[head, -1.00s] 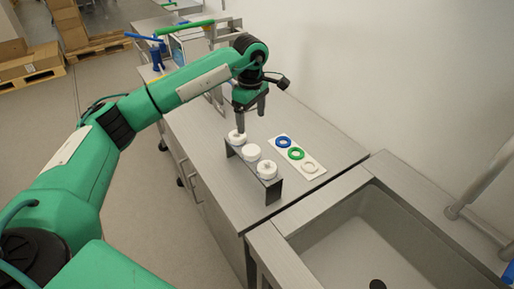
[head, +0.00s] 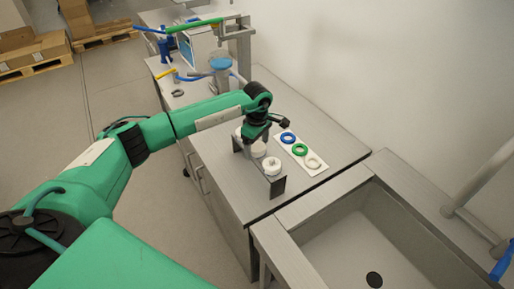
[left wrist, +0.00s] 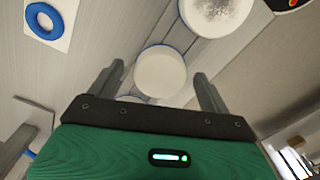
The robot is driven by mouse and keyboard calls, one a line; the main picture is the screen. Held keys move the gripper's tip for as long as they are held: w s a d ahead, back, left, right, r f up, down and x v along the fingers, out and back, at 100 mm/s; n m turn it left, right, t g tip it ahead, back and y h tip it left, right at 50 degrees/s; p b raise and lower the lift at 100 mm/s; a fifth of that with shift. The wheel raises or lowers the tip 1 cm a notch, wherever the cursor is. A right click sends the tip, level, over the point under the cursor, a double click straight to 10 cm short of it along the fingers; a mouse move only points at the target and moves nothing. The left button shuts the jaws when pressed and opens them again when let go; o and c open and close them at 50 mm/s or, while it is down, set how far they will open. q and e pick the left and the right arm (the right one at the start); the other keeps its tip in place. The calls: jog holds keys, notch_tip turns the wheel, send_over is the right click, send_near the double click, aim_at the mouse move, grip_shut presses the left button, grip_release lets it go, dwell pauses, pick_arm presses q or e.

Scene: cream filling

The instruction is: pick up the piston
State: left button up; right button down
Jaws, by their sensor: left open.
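Several white round pieces stand in a row on a dark bracket stand (head: 279,187). None is clearly identifiable as the piston. The near piece (head: 271,166) has a small knob on top, and the middle one (head: 258,149) and far one (head: 238,132) are partly hidden by my left gripper. In the left wrist view, a plain white disc with a blue edge (left wrist: 160,72) lies between the open fingers of my left gripper (left wrist: 160,68), with no grip visible. A speckled white round piece (left wrist: 215,12) is beyond it. My right gripper is not in view.
A white board (head: 316,170) with blue (head: 288,138), green (head: 300,150) and white (head: 313,162) rings lies right of the stand. A sink (head: 370,240) is at the near right. A machine with a blue-topped container (head: 221,63) stands behind. A wall bounds the right.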

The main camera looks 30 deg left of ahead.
pick_arm(q)
jog(key=shift+f, duration=0.25)
jog(key=c, duration=1.2)
jog(key=shift+r, duration=0.1)
